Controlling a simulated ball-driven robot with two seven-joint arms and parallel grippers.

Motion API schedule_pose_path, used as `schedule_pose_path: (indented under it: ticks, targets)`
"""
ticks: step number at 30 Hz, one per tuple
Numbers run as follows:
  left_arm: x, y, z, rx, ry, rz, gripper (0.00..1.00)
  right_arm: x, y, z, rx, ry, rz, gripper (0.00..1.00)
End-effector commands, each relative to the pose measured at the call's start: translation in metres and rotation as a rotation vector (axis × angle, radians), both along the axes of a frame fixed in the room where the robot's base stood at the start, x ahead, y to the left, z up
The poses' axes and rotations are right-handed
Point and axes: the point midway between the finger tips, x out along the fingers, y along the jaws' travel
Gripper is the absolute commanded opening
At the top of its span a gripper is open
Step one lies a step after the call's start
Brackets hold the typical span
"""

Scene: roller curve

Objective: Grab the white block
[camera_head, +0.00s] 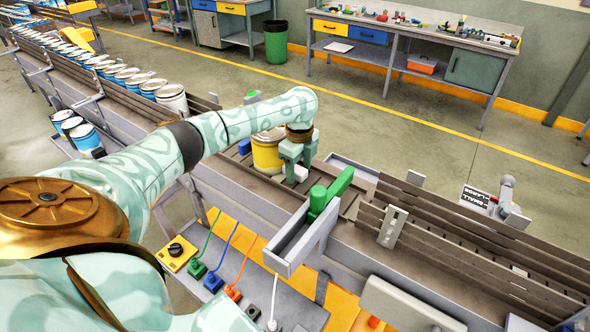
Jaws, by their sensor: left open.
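The white block (300,174) sits on the roller conveyor near the middle of the head view, and only a small part of it shows. My left gripper (298,165) points down right over it, with its teal fingers open around or just beside the block; I cannot tell whether they touch it. The gripper hides the upper part of the block. My right gripper is not in view.
A yellow can (267,152) stands close to the left of the gripper. A green pusher (331,192) on a grey bracket is close on the right. Several white and blue cans (172,98) line the conveyor at upper left. A workbench (408,40) stands behind.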

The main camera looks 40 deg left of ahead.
Motion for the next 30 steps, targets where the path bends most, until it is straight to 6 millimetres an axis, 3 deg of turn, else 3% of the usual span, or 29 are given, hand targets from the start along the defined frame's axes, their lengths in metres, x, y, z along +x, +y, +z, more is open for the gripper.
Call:
schedule_pose_path:
  ticks: [3, 8, 9, 22, 30]
  targets:
    - [0.000, 0.000, 0.000, 0.000, 0.000, 0.000, 0.55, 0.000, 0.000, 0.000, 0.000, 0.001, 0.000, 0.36]
    - [0.000, 0.000, 0.001, 0.000, 0.000, 0.000, 0.10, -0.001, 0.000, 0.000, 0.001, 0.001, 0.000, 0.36]
    - [0.000, 0.000, 0.001, 0.000, 0.000, 0.000, 0.08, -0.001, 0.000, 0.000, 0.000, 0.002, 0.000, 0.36]
    - [0.001, -0.004, 0.009, -0.002, -0.001, -0.001, 0.08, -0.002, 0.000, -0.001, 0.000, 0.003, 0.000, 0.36]
    - [0.002, -0.004, 0.058, -0.002, -0.004, 0.001, 0.08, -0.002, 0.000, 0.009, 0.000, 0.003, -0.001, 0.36]
